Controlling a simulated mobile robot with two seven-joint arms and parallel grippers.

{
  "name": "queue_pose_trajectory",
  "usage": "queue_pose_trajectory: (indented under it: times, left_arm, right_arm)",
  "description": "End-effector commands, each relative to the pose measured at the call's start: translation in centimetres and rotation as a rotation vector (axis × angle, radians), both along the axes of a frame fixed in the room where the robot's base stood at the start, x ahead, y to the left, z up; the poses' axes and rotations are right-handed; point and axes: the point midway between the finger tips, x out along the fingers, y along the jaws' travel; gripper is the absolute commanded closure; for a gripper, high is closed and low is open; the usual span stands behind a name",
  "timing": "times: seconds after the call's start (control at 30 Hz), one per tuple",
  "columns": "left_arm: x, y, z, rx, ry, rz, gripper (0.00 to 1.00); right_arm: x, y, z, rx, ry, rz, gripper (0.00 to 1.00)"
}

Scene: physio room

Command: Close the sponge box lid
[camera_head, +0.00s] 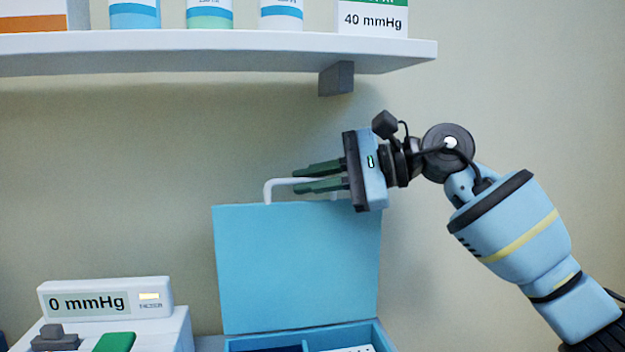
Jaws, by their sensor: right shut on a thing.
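The sponge box (375,337) is light blue and stands at the bottom centre. Its lid (298,268) stands open, nearly upright at the back of the box. A white bar handle (279,182) rises from the lid's top edge. My right gripper (298,179) reaches in from the right, and its green fingers are shut on the handle. Only the top of the box's inside shows, with a dark blue part and a white part; the rest is cut off by the frame. My left gripper is not in view.
A white shelf (220,50) with bottles and boxes hangs above the lid and my gripper. A white device with a "0 mmHg" display (105,298) stands left of the box. The wall is close behind; the space right of the lid holds my arm.

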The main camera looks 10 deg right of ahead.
Motion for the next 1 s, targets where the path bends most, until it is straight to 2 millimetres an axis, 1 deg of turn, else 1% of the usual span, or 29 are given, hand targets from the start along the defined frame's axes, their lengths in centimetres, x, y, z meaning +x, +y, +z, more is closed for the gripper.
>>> queue_pose_trajectory:
  times: [0.27, 0.43, 0.67, 0.87, 1.0]
  left_arm:
    - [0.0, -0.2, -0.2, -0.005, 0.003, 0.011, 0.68]
    - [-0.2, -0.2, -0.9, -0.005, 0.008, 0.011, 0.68]
    - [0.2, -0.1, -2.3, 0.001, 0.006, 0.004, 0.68]
    - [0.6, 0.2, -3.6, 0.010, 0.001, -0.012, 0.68]
    - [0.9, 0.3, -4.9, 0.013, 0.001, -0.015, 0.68]
  right_arm:
    - [-0.3, -0.1, -0.1, 0.000, -0.013, -0.001, 1.00]
    - [-1.5, -0.1, -0.3, 0.000, -0.059, -0.001, 1.00]
    - [-4.5, -0.1, -0.8, -0.003, -0.175, 0.000, 1.00]
    - [-7.6, 0.0, -1.7, -0.003, -0.300, 0.001, 1.00]
    - [-9.8, 0.0, -2.5, -0.003, -0.389, 0.002, 1.00]
